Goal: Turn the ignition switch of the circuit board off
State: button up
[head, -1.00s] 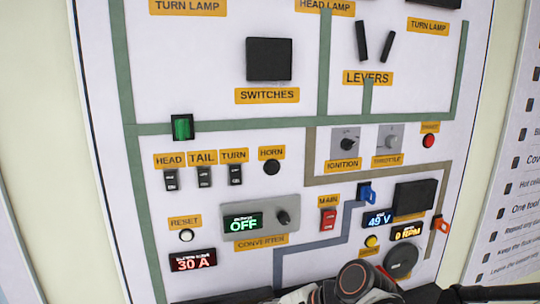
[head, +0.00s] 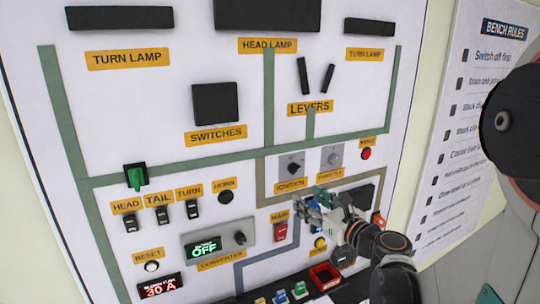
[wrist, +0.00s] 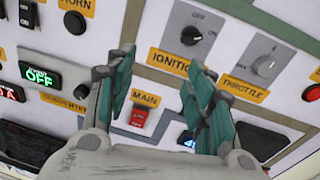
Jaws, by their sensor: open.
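The ignition switch (head: 291,164) is a black rotary knob on a small grey plate, above its yellow IGNITION label. In the wrist view the knob (wrist: 193,30) is near the top, with small position marks around it. I cannot tell for certain which mark it points to. My gripper (head: 310,198) is in front of the board, below and slightly right of the knob in the head view. In the wrist view its two green-padded fingers (wrist: 163,78) are apart and empty, with the knob beyond the tips. I see no contact with it.
The throttle knob (head: 332,154) sits right of the ignition. The red MAIN switch (head: 280,232) is below it. The converter panel (head: 218,247) reads OFF. My gripper and arm partly cover the board's lower right. Several small coloured items lie at the bottom edge.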

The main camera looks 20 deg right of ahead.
aim_at(297, 171)
jog(key=d+r+m+h, duration=0.2)
jog(key=d, duration=0.2)
jog(key=shift+t, duration=0.3)
jog(key=w, duration=0.8)
jog(key=w+a, duration=0.1)
jog(key=w, duration=0.4)
jog(key=shift+p, duration=0.4)
jog(key=c, duration=1)
